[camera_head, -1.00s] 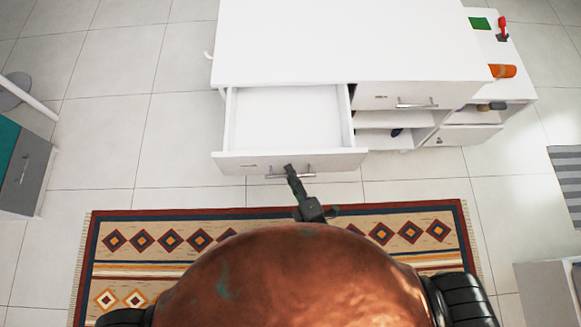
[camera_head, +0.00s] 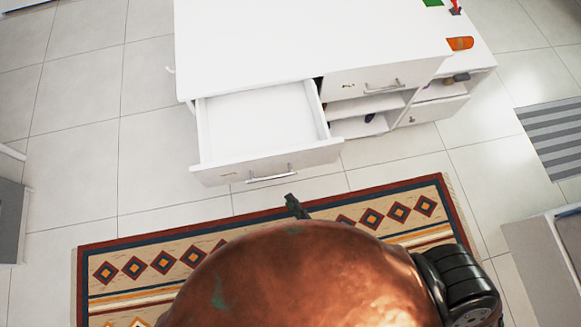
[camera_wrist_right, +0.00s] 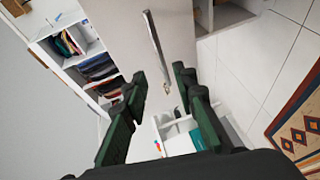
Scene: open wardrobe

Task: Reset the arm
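My right gripper (camera_head: 293,203) shows in the head view as a small dark shape above the patterned rug, in front of the open drawer (camera_head: 262,115). It is apart from the drawer's metal handle (camera_head: 271,174). In the right wrist view, the two dark green fingers of my right gripper (camera_wrist_right: 160,80) are spread, with nothing held between them. A metal bar handle (camera_wrist_right: 154,45) on a pale front lies beyond the fingertips. My left gripper is not in view. Most of the right arm is hidden behind my own body.
The white cabinet (camera_head: 300,40) stands ahead, its drawer pulled out and empty. Open shelves (camera_head: 365,115) are to its right. An orange item (camera_head: 460,43) lies on top at the right. The rug (camera_head: 150,260) covers the floor near me. A grey box (camera_head: 540,260) stands at the right.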

